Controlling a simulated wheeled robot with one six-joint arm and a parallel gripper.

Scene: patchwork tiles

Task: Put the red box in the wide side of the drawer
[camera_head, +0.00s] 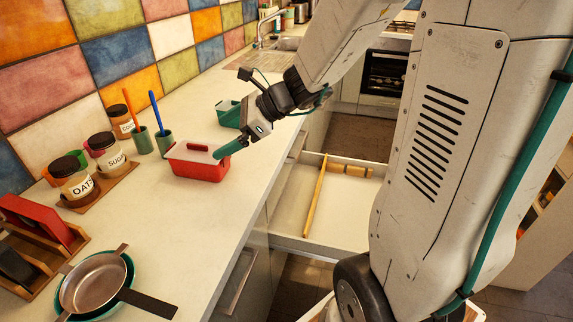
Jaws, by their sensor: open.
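The red box (198,170), with a pale lid or top, stands upright on the white counter. My gripper (222,152) has teal fingertips and is open at the box's right upper edge. One finger overlaps the box in the picture; whether it touches cannot be told. The drawer (285,243) below the counter is pulled out. A wooden divider (314,200) splits it into a left part, by the cabinet, and a right part. My arm's column hides some of the right part, so their full widths cannot be compared.
Wooden blocks (352,171) lie at the drawer's far end, right of the divider. A teal container (228,114) stands behind the red box. Jars (107,155) and teal cups (164,141) line the wall side. A pan (97,281) sits in front; bare counter lies between.

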